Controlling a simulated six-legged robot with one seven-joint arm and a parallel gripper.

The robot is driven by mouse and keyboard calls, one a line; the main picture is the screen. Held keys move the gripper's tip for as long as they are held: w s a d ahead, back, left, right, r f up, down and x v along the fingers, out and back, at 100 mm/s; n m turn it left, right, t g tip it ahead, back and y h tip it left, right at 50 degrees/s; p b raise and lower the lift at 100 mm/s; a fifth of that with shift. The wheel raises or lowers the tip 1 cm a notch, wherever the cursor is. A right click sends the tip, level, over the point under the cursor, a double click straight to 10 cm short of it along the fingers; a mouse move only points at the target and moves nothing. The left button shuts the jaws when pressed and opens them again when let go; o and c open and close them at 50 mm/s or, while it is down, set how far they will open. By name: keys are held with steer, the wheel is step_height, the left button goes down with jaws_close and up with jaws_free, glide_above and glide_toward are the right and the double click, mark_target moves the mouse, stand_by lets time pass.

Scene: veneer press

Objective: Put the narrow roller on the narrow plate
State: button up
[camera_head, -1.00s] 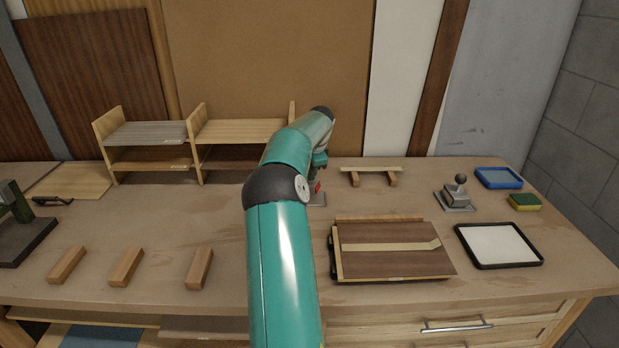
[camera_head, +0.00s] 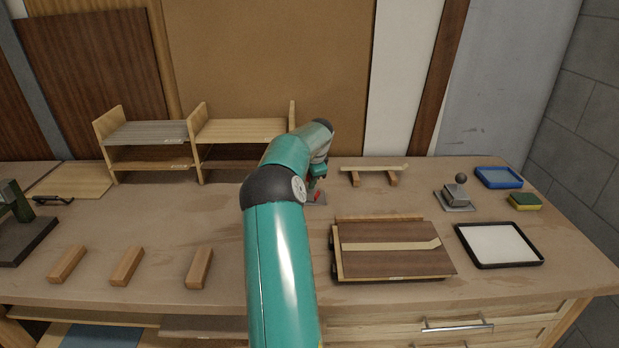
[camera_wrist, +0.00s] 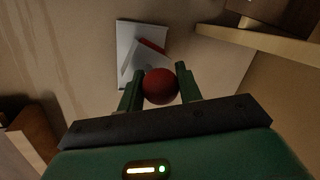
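My gripper (camera_wrist: 160,88) is shut around a red ball knob (camera_wrist: 160,86), with a green finger against each side of it. I take the knob to be the narrow roller's handle; the body below it is mostly hidden. A light grey plate (camera_wrist: 127,42), probably the narrow plate, lies beyond the knob in the wrist view, with a red strip (camera_wrist: 152,46) and a darker grey shape over it. In the head view the plate (camera_head: 318,201) shows only partly beside my gripper, at the back middle of the bench. Whether the roller touches the plate I cannot tell.
A wooden shelf (camera_head: 200,150) stands behind on the left. A wooden rest (camera_head: 373,169) is just right of my gripper. A dark-knobbed tool (camera_head: 457,195), blue tray (camera_head: 498,178), sponge (camera_head: 524,201), white pad (camera_head: 498,245) and veneer boards (camera_head: 390,263) lie to the right.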

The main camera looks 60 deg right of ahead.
steer(key=o, duration=0.4)
steer(key=shift+s+f, duration=0.15)
steer(key=shift+f, duration=0.45)
steer(key=shift+c, duration=0.2)
steer(key=shift+a, duration=0.1)
steer(key=shift+r, duration=0.1)
steer(key=shift+r, duration=0.35)
steer(key=v, duration=1.2)
steer(key=shift+r, duration=0.45)
